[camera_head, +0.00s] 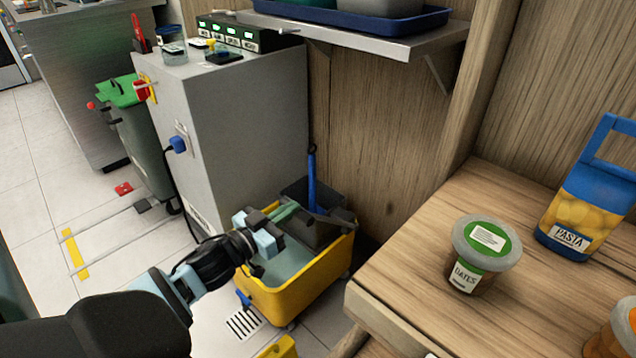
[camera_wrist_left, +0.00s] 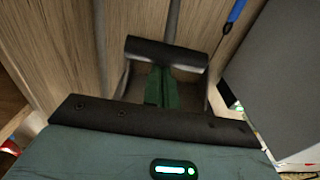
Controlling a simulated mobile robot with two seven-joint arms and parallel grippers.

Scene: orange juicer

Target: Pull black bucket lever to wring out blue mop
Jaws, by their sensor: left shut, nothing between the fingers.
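The yellow bucket (camera_head: 305,296) stands on the floor beside the grey cabinet, with a black wringer (camera_head: 322,236) at its far side. The blue mop (camera_head: 311,182) stands upright behind the wringer; its head is hidden. The mop's blue handle also shows in the left wrist view (camera_wrist_left: 237,10). My left gripper (camera_head: 288,211) is over the bucket at the wringer. In the left wrist view its green fingers (camera_wrist_left: 160,82) are shut and empty, their tips at the black lever bar (camera_wrist_left: 166,52). Whether they touch it, I cannot tell. My right gripper is not in view.
A grey cabinet (camera_head: 250,125) stands left of the bucket. A wooden counter (camera_head: 400,290) on the right carries a dates jar (camera_head: 470,280) and a pasta container (camera_head: 575,225). A metal shelf (camera_head: 400,42) hangs above. Open tiled floor (camera_head: 110,235) lies to the left.

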